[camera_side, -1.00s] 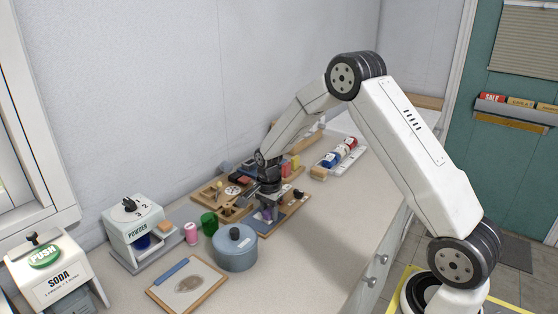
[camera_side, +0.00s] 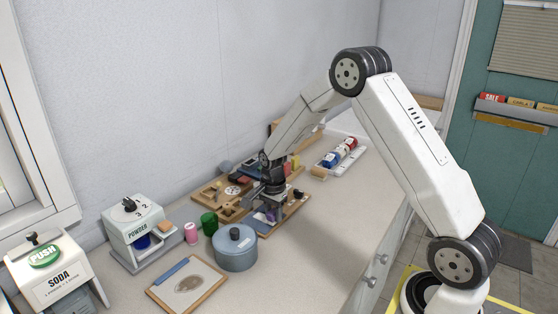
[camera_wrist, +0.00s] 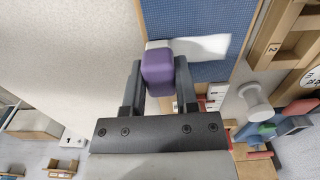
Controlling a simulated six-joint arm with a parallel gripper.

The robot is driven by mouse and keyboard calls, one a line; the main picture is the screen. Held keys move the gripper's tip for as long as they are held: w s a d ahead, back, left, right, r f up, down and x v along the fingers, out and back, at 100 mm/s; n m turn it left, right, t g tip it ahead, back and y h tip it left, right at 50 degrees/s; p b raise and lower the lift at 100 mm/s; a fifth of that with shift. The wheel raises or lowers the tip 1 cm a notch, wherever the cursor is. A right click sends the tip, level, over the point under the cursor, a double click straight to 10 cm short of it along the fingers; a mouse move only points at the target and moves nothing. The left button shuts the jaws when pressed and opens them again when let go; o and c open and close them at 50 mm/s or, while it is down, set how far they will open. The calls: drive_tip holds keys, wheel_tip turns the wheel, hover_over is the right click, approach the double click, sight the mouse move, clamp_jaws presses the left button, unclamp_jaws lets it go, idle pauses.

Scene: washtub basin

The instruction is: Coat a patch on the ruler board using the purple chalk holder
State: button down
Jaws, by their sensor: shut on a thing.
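My gripper (camera_wrist: 158,72) is shut on the purple chalk holder (camera_wrist: 158,64), a rounded purple block between its two fingers. In the side view my gripper (camera_side: 271,205) is low over a wood-edged board (camera_side: 292,211), and the purple holder (camera_side: 270,215) shows under it. In the wrist view the board's blue, finely gridded face (camera_wrist: 195,15) lies beyond the holder. A white patch (camera_wrist: 208,46) lies across that face, beside and partly behind the holder. The holder hides part of the patch. I cannot tell whether the holder touches the board.
A grey-blue lidded pot (camera_side: 235,252) and a green cup (camera_side: 209,223) stand to the left. Wooden trays (camera_side: 207,192) lie behind.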

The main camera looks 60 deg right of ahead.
drive_tip(key=shift+w+r, duration=0.1)
drive_tip(key=shift+r, duration=3.8)
